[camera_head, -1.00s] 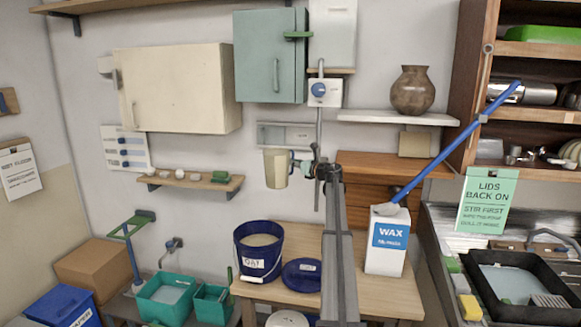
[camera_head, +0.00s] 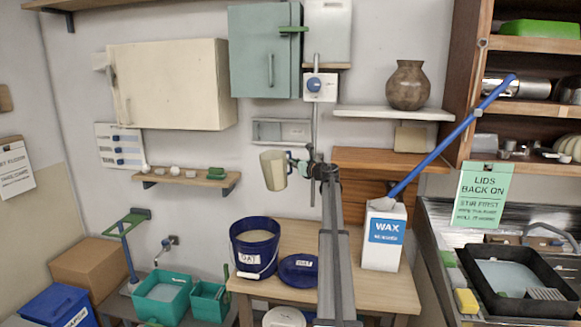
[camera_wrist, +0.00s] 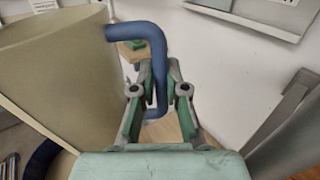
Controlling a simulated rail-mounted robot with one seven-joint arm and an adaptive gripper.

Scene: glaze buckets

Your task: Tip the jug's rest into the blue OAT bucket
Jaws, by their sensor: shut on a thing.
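The blue OAT bucket (camera_head: 255,262) stands open on the wooden table, with pale content (camera_head: 255,238) inside. My gripper (camera_head: 296,166) is shut on the blue handle (camera_wrist: 155,62) of the beige jug (camera_head: 273,170). The jug is in the air above the bucket and a little to its right, tilted slightly. In the wrist view the jug's wall (camera_wrist: 55,65) fills the left side, and the bucket's dark rim (camera_wrist: 42,160) shows at the lower left. The inside of the jug is hidden.
The blue OAT lid (camera_head: 299,268) lies on the table (camera_head: 345,290) right of the bucket. A WAX carton (camera_head: 384,240) stands farther right, with a blue-handled tool (camera_head: 450,138) leaning over it. A small wall shelf (camera_head: 190,180) is left of the jug.

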